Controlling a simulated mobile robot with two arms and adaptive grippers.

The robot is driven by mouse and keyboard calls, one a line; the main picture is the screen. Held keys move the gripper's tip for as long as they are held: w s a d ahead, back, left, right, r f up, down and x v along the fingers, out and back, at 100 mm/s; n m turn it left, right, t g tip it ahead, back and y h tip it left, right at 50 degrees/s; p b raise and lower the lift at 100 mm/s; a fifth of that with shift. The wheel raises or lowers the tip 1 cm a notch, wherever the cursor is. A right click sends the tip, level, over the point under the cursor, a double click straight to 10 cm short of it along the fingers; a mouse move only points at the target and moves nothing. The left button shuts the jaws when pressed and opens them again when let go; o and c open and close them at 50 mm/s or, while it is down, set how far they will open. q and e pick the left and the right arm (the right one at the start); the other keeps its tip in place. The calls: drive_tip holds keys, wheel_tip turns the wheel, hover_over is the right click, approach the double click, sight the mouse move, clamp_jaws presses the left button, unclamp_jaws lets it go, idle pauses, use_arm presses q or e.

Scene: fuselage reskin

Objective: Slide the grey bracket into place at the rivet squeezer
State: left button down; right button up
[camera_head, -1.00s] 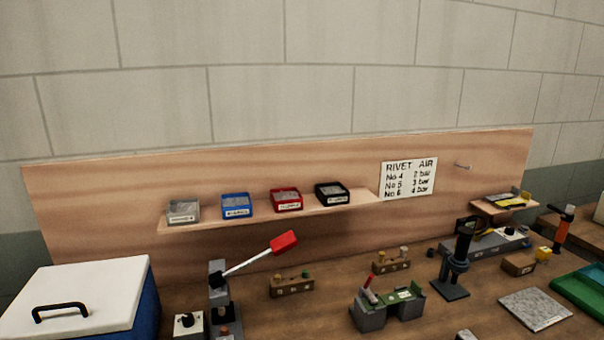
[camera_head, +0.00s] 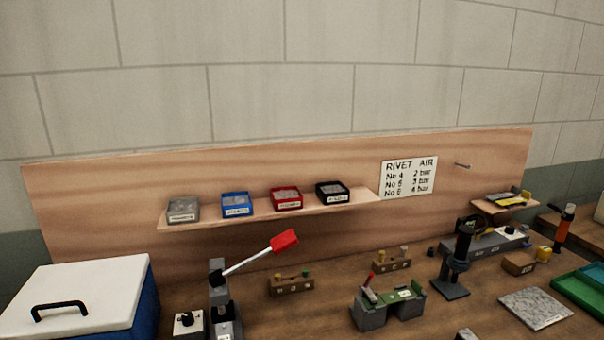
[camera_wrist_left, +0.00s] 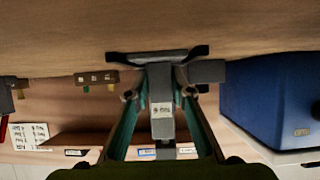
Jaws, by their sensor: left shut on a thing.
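The rivet squeezer (camera_head: 217,278) stands at the front left of the bench in the head view, with a white lever ending in a red handle (camera_head: 284,242). A grey piece with a pale label, which looks like the bracket (camera_head: 228,330), sits low at the squeezer, cut by the lower picture edge. In the left wrist view, turned upside down, my left gripper (camera_wrist_left: 162,95) is shut on the grey labelled bracket (camera_wrist_left: 160,127). Exact contact between bracket and squeezer is unclear. My left gripper is outside the head view, and my right gripper is in neither view.
A blue cooler with a white lid (camera_head: 75,290) stands left of the squeezer, with a small knob box (camera_head: 187,323) between. A wooden peg block (camera_head: 291,286) is behind right. A green-topped fixture (camera_head: 388,305) stands further right. A shelf (camera_head: 270,212) carries several small bins.

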use_arm(q)
drive_tip(key=shift+w+a, duration=0.2)
drive_tip(key=shift+w, duration=0.5)
drive_tip(key=c, duration=1.9)
unclamp_jaws()
drive_tip(key=shift+r, duration=0.1)
drive_tip(key=s+r+p, duration=0.1)
drive_tip(key=r+p, duration=0.1)
drive_tip(key=s+r+p, duration=0.1)
drive_tip(key=r+p, duration=0.1)
drive_tip(key=s+r+p, duration=0.1)
drive_tip(key=r+p, duration=0.1)
drive_tip(key=shift+d+r, duration=0.4)
drive_tip(key=shift+f, duration=0.15)
